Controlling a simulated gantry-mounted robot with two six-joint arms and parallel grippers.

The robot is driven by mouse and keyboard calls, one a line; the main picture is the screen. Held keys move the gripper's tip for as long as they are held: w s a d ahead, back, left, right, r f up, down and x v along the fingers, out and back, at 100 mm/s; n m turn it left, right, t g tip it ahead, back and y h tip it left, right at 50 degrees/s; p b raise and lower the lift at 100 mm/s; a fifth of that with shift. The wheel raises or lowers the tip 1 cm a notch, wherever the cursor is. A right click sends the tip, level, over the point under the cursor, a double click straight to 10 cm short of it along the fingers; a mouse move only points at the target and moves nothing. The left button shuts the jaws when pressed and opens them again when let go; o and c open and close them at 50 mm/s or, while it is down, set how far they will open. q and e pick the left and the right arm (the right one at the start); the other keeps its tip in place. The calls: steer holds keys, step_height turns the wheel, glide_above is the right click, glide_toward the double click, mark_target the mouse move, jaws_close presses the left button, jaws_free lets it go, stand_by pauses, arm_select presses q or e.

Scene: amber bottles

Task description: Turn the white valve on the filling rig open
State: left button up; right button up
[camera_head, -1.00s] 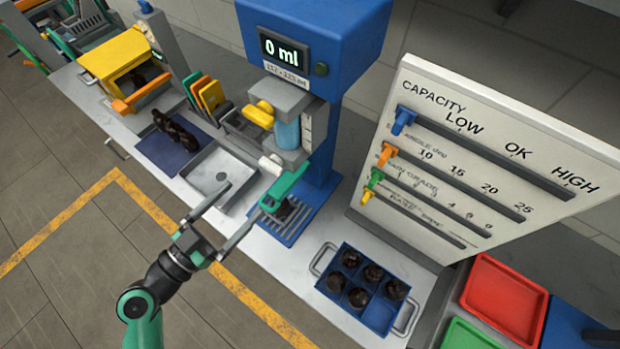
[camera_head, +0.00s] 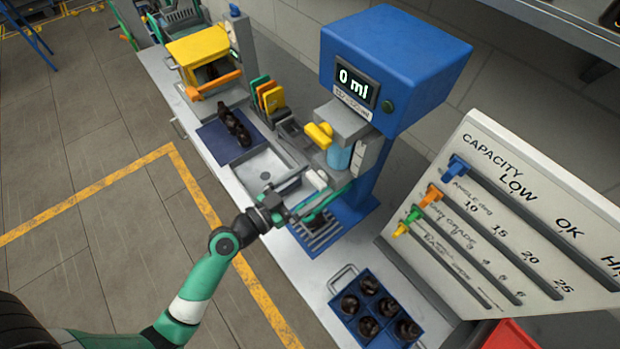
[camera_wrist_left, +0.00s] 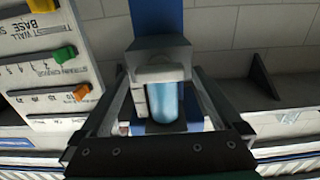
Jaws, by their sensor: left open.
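The blue filling rig (camera_head: 395,60) stands on the bench with its display reading 0 ml. Its white valve (camera_head: 316,180) is a small pale handle low on the front, below the light-blue cylinder (camera_head: 339,157). In the left wrist view a pale bar that looks like the valve (camera_wrist_left: 160,74) crosses one end of the blue cylinder (camera_wrist_left: 164,102). My left gripper (camera_head: 322,187) is open, with its fingers on either side of the valve area. I cannot tell whether they touch the valve. My right gripper is not in view.
A metal sink tray (camera_head: 262,170) and a blue mat (camera_head: 222,140) with dark bottles lie to the left. A blue crate (camera_head: 345,285) of dark bottles is in front. The capacity board (camera_head: 520,205) stands at right.

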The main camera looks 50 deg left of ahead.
arm_select(q)
steer(key=shift+c, duration=0.2)
steer(key=c, duration=1.3)
steer(key=shift+o, duration=0.2)
